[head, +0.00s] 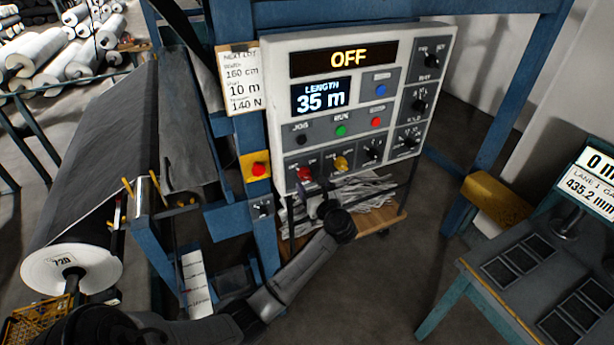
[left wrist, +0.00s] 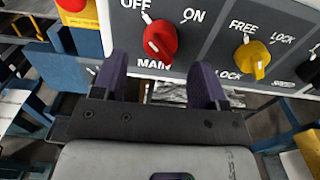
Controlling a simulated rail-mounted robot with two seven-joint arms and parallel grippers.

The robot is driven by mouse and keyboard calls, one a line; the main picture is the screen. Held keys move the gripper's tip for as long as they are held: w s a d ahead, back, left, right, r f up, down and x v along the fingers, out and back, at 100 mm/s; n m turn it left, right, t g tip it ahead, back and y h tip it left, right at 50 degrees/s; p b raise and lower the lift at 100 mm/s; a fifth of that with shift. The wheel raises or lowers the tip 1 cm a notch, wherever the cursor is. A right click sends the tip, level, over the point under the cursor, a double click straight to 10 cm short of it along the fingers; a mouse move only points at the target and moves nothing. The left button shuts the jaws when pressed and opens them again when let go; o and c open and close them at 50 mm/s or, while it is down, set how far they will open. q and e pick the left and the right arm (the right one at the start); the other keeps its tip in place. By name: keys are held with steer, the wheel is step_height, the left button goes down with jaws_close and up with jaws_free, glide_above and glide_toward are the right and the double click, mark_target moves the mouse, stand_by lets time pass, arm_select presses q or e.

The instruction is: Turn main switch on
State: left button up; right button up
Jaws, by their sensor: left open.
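The main switch is a red knob (head: 304,174) at the lower left of the control panel (head: 398,65). In the left wrist view the red knob (left wrist: 160,40) sits above the label MAIN, between OFF and ON, with its white mark toward OFF. The panel's top display (head: 345,58) reads OFF. My left gripper (head: 308,207) is just below the panel's lower edge. In the left wrist view its two fingers (left wrist: 160,72) are spread apart below the knob, with nothing between them. My right gripper is not in view.
A yellow FREE/LOCK knob (left wrist: 252,60) is right of the red knob. A red button on a yellow box (head: 257,168) is left of the panel. A cart (head: 385,217) with papers stands below. Blue frame posts (head: 507,110) flank the panel.

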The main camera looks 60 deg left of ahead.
mark_target(308, 180)
arm_select(q)
steer(key=shift+w+a, duration=0.15)
steer(key=shift+a, duration=0.9)
steer(key=shift+w+a, duration=0.1)
steer(key=shift+a, duration=0.95)
steer(key=c, duration=0.9)
